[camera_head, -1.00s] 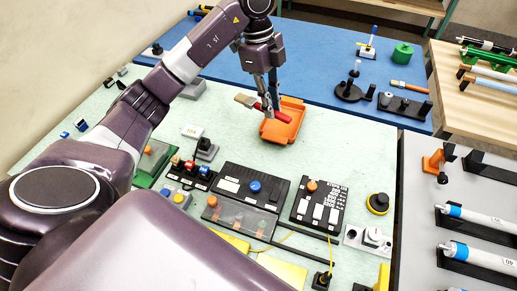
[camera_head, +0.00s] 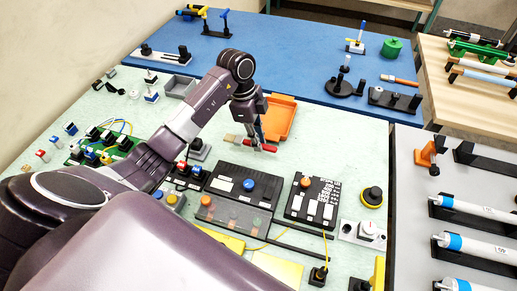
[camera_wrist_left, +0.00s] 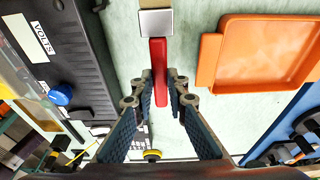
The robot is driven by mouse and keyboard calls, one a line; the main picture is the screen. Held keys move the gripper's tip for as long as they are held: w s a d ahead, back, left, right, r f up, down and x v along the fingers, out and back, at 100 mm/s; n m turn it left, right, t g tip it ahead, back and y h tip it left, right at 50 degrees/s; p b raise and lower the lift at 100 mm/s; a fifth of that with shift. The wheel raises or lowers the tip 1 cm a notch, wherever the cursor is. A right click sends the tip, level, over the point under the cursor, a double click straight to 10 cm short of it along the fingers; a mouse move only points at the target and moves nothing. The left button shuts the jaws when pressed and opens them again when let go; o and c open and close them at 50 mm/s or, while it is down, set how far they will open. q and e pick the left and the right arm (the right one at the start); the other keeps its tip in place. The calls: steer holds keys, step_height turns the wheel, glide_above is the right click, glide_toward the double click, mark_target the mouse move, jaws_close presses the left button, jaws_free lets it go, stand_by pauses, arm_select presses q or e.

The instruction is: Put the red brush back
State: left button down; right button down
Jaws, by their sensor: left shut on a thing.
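The red brush (camera_head: 268,148) has a red handle, a pale metal ferrule and light bristles pointing left in the head view. My left gripper (camera_head: 257,142) is shut on its handle. In the left wrist view the red handle (camera_wrist_left: 158,70) lies between the fingers of my left gripper (camera_wrist_left: 160,92), with the ferrule farther out. An orange tray (camera_head: 290,106) stands behind the brush; in the left wrist view its rim (camera_wrist_left: 208,60) is to the right, apart from the brush. The brush's height over the pale green mat is hard to tell. My right gripper is not in view.
A black panel with a blue knob (camera_head: 249,184) lies just in front of the brush. A black panel with an orange knob (camera_head: 305,182) is to its right. Another brush (camera_head: 398,79) lies on the blue mat (camera_head: 300,62). Pale green mat right of the tray is clear.

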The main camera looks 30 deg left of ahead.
mark_target(259, 157)
arm_select(q)
steer(key=x, duration=0.2)
steer(key=a+x, duration=0.1)
steer(key=x, duration=0.1)
steer(key=shift+s+d+f, duration=0.1)
steer(key=shift+f, duration=0.35)
steer(key=shift+f, duration=0.1)
steer(key=c, duration=1.9)
jaws_free()
steer(key=b+v, duration=0.1)
steer(key=v, duration=1)
steer(key=shift+b, duration=0.3)
steer(key=shift+r, duration=0.65)
